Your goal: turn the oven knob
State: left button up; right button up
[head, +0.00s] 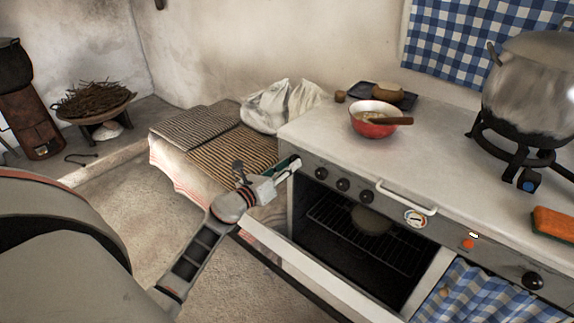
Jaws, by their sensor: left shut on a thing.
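The stove's front panel (390,208) carries a row of dark round knobs. Three of them show clear of my gripper: one knob (321,173), a second knob (343,184) and a third knob (366,197). My left gripper (291,165) reaches in from the left to the panel's left end. It is shut on what looks like the leftmost oven knob, which its fingers mostly hide, so I cannot tell how that knob is turned. The oven door (318,278) hangs open below the panel. My right gripper is not in view.
Inside the oven, a round item (372,219) sits on a rack. A red bowl (367,128) and a big pot (530,85) stand on top. A cloth-covered bench (180,165) stands left.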

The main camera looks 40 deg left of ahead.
pick_arm(q)
jog(key=shift+r+n, duration=0.25)
jog(key=shift+n, duration=0.15)
jog(key=n+p, duration=0.2)
jog(key=shift+n, duration=0.4)
jog(key=n+p, duration=0.2)
jog(key=n, duration=0.1)
jog(key=shift+n, duration=0.3)
jog(key=shift+f+n+p, duration=0.15)
jog(key=shift+n+p, duration=0.45)
jog(key=shift+n, duration=0.7)
jog(key=shift+f+n+p, duration=0.1)
jog(key=shift+n+p, duration=0.5)
jog(key=shift+n, duration=0.7)
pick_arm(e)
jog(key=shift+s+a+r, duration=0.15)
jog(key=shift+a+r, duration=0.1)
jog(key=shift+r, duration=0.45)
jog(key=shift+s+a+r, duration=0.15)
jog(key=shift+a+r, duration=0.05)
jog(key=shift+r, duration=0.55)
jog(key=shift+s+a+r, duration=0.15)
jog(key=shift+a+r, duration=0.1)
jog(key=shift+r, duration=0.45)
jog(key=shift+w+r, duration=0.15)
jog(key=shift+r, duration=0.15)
